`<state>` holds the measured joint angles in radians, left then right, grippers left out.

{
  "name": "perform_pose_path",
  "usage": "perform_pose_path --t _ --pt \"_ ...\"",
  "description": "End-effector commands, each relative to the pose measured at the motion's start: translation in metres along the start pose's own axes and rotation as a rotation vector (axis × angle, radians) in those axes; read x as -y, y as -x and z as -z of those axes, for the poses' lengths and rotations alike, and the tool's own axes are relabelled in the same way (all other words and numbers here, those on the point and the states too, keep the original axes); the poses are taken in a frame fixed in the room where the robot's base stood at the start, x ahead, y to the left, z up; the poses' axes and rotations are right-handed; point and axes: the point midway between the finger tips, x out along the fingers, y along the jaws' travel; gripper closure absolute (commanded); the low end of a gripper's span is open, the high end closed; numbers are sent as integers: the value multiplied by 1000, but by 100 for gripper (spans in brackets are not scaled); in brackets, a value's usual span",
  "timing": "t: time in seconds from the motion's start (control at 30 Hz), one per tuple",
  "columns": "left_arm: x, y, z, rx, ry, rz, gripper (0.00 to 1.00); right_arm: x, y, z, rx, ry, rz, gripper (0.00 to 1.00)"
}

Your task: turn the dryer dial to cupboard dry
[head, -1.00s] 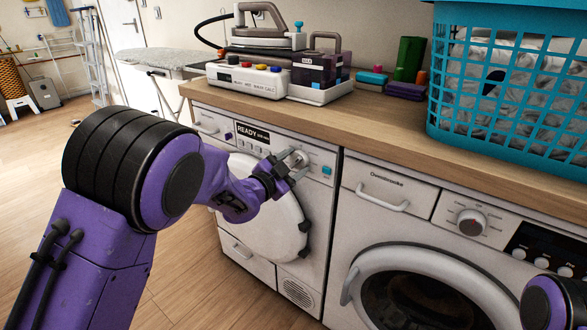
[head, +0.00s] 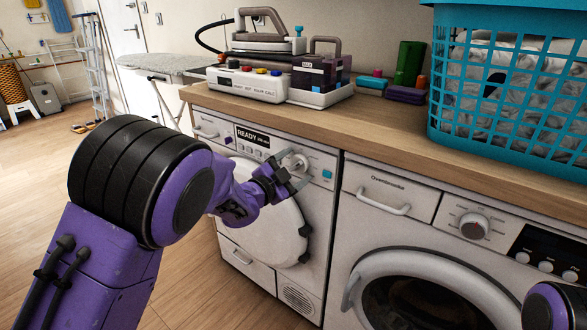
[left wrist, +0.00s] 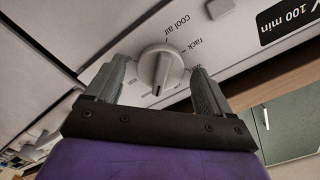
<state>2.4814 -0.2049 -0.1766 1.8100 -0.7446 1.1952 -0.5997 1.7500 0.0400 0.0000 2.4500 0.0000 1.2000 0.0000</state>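The dryer (head: 262,215) is the left white machine, with a display reading READY. Its round pale dial (head: 297,163) is on the upper front panel. In the left wrist view the dial (left wrist: 160,70) has a raised ridge running nearly up and down the picture. "cool air" and "rack" are legible beside it; other labels are hidden or too small, so I cannot tell the selected setting. My left gripper (head: 292,172) is open at the panel. Its fingers (left wrist: 158,88) stand apart on either side of the dial, with gaps visible. My right gripper is out of view.
A washer (head: 400,225) with its own knob (head: 473,224) stands to the right. The wooden worktop (head: 385,118) above holds an iron (head: 265,32), boxes and a teal laundry basket (head: 480,140). A teal button (head: 327,174) sits right of the dryer dial.

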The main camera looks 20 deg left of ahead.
Motion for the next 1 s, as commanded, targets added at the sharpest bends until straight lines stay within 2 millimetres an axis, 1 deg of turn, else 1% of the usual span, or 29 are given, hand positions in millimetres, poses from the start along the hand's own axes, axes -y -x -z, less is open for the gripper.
perform_pose_path --t 0.17,0.27,0.37,0.5,0.6,0.7,0.8,1.0 --pt "0 0 1 -2 0 1 18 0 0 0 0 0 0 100" --pt "1 6 1 -2 0 1 18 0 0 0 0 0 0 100" --pt "1 24 1 0 2 2 18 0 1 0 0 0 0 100" --pt "1 59 1 1 1 2 18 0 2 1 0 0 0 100" --pt "1 81 1 0 2 2 18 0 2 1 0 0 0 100" --pt "0 96 0 0 0 1 18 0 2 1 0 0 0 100" --pt "0 104 0 0 1 1 18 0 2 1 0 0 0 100" --pt "0 106 0 -1 0 1 18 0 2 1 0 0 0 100"
